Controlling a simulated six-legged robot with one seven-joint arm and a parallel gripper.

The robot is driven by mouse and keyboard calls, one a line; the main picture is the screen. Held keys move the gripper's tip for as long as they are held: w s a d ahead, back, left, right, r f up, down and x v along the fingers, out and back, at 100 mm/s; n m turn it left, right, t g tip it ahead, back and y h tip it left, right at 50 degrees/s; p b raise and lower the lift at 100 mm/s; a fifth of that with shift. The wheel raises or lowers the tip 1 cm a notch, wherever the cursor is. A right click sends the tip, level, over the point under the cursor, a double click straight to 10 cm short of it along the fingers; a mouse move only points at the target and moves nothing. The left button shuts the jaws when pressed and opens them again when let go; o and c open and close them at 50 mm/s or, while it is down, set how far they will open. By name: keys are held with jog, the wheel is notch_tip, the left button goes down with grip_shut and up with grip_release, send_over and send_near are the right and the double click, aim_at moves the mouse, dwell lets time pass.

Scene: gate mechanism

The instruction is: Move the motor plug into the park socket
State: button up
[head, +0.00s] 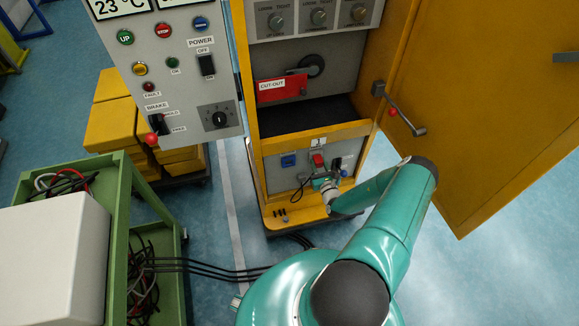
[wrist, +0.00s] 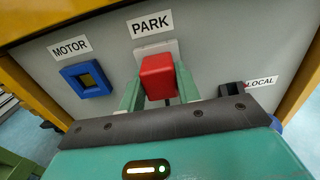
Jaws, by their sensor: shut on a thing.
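The red motor plug (wrist: 158,76) is between the two green fingers of my gripper (wrist: 158,92) in the wrist view. It is in front of the pale plate of the park socket (wrist: 172,47), under the PARK label. The plug hides the socket opening, so I cannot tell how deep it sits. The blue motor socket (wrist: 87,79) to the left holds no plug. In the head view the red plug (head: 318,160) shows on the lower grey panel, right of the blue motor socket (head: 288,160), with my gripper (head: 321,178) at it.
A dark LOCAL switch (wrist: 232,90) is just right of my gripper. The open yellow cabinet door (head: 490,110) stands to the right, its handle (head: 405,112) jutting inward. A green cart (head: 120,200) is at the left. Black cables (head: 215,266) cross the floor.

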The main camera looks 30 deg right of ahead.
jog(key=o, duration=1.2)
jog(key=shift+w, duration=0.1)
jog(key=shift+c, duration=0.2)
